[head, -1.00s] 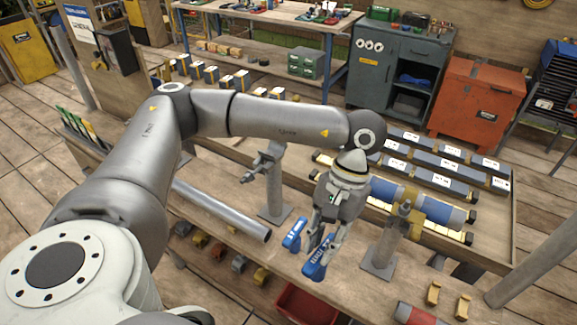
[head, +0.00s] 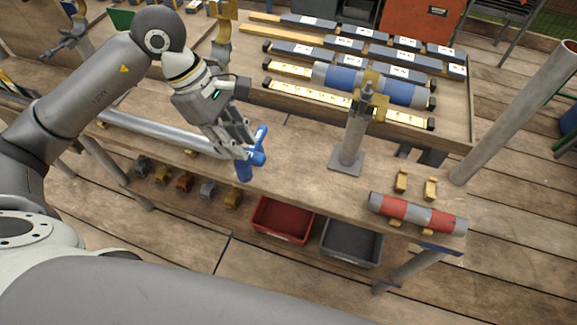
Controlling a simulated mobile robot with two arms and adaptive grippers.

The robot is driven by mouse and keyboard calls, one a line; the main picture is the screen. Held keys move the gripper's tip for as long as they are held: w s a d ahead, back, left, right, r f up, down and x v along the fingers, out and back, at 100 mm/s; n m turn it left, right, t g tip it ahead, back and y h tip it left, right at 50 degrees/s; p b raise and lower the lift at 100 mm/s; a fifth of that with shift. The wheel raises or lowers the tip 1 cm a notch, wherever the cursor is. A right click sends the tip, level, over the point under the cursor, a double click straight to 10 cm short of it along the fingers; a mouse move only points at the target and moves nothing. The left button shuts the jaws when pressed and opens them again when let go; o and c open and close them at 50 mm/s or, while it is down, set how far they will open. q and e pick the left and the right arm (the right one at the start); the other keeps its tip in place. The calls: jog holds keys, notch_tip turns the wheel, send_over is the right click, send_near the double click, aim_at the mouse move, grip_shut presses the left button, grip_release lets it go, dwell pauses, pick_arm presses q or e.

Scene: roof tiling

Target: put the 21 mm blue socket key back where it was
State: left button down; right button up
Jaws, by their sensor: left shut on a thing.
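My left gripper (head: 239,143) hangs over the near edge of the wooden workbench (head: 300,160), left of the middle of the head view. It is shut on the blue socket key (head: 244,172). Blue parts of the key show below and to the right of the fingers, with a thick round lower end near the bench's front edge. The fingers hide part of it. I cannot tell whether its lower end touches the bench, and no size mark is readable. My right gripper is not in view.
A red and grey pipe (head: 412,213) lies front right. A long grey pipe (head: 150,128) lies left. A red bin (head: 283,219) and a dark bin (head: 351,243) sit below.

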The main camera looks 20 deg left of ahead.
pick_arm(q)
jog(key=w+d+f+p, duration=0.6)
jog(key=w+f, duration=0.6)
jog(key=shift+w+d+f+p, duration=0.15)
jog(key=shift+w+f+p, duration=0.05)
jog(key=shift+f+p, duration=0.2)
jog(key=shift+f, duration=0.15)
jog(key=c, duration=1.3)
grip_release()
jog(key=shift+o, duration=0.2)
